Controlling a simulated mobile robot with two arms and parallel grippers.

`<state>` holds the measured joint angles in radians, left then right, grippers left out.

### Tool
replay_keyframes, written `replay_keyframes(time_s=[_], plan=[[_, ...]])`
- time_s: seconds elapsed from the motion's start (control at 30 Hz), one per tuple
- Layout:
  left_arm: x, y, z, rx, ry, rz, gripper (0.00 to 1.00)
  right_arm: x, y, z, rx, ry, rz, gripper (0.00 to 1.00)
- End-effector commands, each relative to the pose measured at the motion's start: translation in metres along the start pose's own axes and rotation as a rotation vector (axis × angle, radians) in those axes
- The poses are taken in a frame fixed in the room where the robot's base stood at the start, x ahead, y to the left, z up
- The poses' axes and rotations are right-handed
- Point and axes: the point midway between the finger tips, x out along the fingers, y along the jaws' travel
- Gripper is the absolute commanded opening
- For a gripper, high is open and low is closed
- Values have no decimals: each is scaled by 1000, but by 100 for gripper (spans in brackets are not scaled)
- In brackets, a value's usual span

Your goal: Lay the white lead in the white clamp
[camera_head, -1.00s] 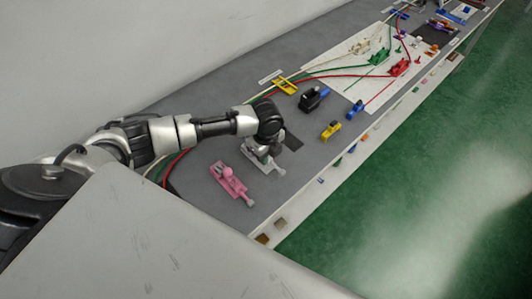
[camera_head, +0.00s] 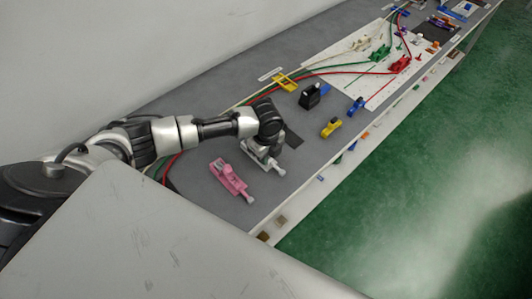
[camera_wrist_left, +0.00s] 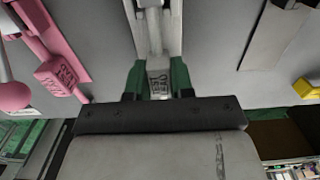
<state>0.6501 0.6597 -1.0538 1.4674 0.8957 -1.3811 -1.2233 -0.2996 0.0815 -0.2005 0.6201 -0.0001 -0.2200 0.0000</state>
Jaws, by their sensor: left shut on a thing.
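My left gripper (camera_head: 264,153) is over a pale grey-white lever fixture (camera_head: 277,171) near the front edge of the bench. In the left wrist view, its green-padded fingers (camera_wrist_left: 158,80) are shut on the fixture's light lettered handle (camera_wrist_left: 158,84). Farther along, a cream-white clamp (camera_head: 361,46) stands on a white board beside green and red clamps. A pale lead (camera_head: 255,96) runs along the bench with green and red leads; my arm hides part of these leads. I cannot tell exactly where the white lead's end lies. My right gripper is not in view.
A pink lever fixture (camera_head: 231,178) stands close beside the held one. A black block (camera_head: 310,95), yellow fixtures (camera_head: 331,127) and a blue one (camera_head: 356,106) stand farther along. The white board (camera_head: 375,95) carries the clamps and leads. A wall bounds the bench's far side.

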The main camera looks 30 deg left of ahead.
Motion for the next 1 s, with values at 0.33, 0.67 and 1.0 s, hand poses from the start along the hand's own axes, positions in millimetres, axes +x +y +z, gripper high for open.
replay_keyframes(time_s=[0.33, 0.67, 1.0], plan=[[6, 0, 0, 0, 0, -1, 0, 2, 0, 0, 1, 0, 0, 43], [6, 0, 0, 0, 0, 0, 52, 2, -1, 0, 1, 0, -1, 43], [6, 0, 0, 0, 0, 0, 78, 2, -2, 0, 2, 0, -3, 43]])
